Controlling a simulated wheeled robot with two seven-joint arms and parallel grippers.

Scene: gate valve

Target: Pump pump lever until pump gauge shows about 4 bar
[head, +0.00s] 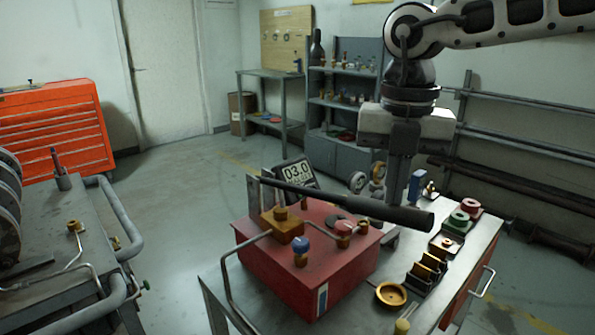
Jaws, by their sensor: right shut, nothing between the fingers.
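The pump lever (350,204) is a long dark bar with a thicker black grip at its right end. It lies nearly level, sloping slightly down to the right, above the red pump box (265,265) on the cart. The pump gauge (298,173) is a tilted dark display behind the lever and reads 03.0. My right gripper (394,197) points straight down at the lever's grip, its fingers shut and empty. The lever hides the fingertips, so I cannot tell if they touch it. My left gripper is out of view.
The cart top (365,315) holds a brass dish (391,294), a dark slotted holder (427,271) and green and red round parts on the right. A blue-topped fitting (301,247) stands on the box. A grey workbench (40,260) with pipe rails is at left.

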